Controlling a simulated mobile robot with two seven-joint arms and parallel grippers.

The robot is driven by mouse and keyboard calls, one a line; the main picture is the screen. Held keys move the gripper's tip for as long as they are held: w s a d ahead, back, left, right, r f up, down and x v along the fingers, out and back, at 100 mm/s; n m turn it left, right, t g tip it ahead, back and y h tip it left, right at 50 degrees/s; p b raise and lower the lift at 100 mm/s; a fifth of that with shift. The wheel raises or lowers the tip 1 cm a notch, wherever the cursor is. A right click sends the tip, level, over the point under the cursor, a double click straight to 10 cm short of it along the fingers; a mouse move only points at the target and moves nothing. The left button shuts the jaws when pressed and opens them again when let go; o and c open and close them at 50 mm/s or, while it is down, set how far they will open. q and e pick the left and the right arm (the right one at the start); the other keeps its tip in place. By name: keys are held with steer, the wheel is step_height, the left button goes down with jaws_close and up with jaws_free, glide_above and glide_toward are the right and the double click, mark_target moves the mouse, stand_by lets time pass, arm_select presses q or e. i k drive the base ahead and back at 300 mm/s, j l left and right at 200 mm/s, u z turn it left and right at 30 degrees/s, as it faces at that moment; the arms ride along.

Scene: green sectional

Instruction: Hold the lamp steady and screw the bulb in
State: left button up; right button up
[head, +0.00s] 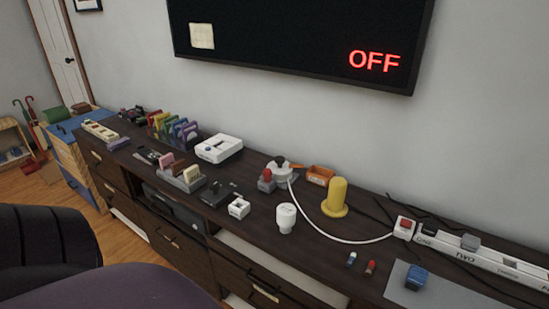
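A white, bulb-shaped object (286,217), wide at the top and narrower below, stands upright on the dark sideboard; it looks like the bulb. Behind it, near the wall, is a low grey-and-white base (282,171) that looks like the lamp, with a red part at its left. A white cable (325,232) runs from near this base to a white box with a red switch (404,227). The bulb stands apart from the base. The base's socket is too small to make out. Neither gripper shows in the head view.
A yellow cylinder (337,197) and orange tray (320,175) stand right of the base. A small white block (239,208) is left of the bulb. A labelled strip (480,262), grey mat (437,291) and blue object (416,277) lie right. A screen (300,38) reads OFF.

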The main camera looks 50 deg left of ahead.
mark_target(335, 207)
steer(key=k+j, duration=0.1)
steer(key=j, duration=0.45)
steer(key=k+j, duration=0.1)
steer(key=j, duration=0.5)
steer(key=k+j, duration=0.1)
steer(key=j, duration=0.45)
